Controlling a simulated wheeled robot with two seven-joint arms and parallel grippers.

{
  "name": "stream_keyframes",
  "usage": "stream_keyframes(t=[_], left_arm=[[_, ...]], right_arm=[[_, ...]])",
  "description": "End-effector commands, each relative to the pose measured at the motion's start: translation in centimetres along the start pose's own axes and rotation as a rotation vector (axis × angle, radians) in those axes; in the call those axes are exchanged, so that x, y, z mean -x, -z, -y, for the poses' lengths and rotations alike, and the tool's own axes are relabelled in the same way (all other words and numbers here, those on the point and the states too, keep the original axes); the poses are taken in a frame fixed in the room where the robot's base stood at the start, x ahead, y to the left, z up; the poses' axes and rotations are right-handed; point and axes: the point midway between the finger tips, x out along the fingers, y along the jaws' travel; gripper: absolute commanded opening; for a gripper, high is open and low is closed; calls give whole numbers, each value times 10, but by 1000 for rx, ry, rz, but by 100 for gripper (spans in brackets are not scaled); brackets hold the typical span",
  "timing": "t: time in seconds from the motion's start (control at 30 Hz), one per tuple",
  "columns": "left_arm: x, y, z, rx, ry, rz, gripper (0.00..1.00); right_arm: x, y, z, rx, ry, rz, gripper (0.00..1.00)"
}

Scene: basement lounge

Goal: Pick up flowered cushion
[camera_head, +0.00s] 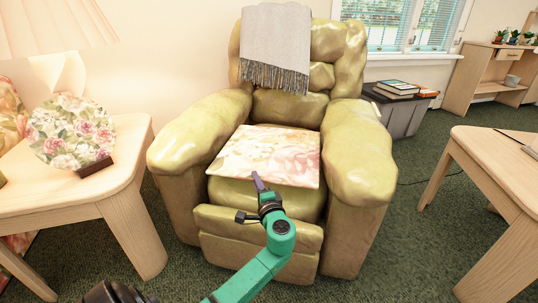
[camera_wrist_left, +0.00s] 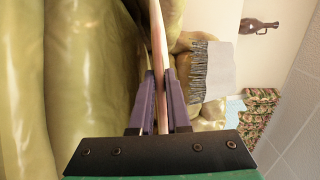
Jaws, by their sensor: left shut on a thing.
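The flowered cushion (camera_head: 265,152) is a flat, pale square with pink and cream flowers. It lies level over the seat of the olive-green armchair (camera_head: 362,160), between the two arms. I cannot tell whether it touches the seat. My left gripper (camera_head: 257,182) reaches in from the front and is shut on the cushion's front edge. In the left wrist view, the purple fingers (camera_wrist_left: 161,85) stand on either side of the cushion's thin pinkish edge (camera_wrist_left: 158,40). My right gripper is not in view.
A grey fringed throw (camera_head: 275,45) hangs over the chair back. A pale side table (camera_head: 120,150) at left holds a round floral piece (camera_head: 72,132) on a dark base and a lamp (camera_head: 55,30). Another wooden table (camera_head: 490,175) stands at right. Green carpet (camera_head: 415,245) lies open between.

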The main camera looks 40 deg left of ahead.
Motion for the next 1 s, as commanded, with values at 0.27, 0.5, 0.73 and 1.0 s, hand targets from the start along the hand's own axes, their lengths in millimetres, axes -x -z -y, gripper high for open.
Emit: stream_keyframes(t=[0.27, 0.5, 0.73, 1.0], left_arm=[[0, 0, 0, 0, -1, 0, 0], [0, 0, 0, 0, -1, 0, 0], [0, 0, 1, 1, 1, 0, 0], [0, 0, 34, 5, 3, -1, 0]], right_arm=[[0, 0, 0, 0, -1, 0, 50], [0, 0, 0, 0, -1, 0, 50], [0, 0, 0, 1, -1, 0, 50], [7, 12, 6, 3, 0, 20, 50]])
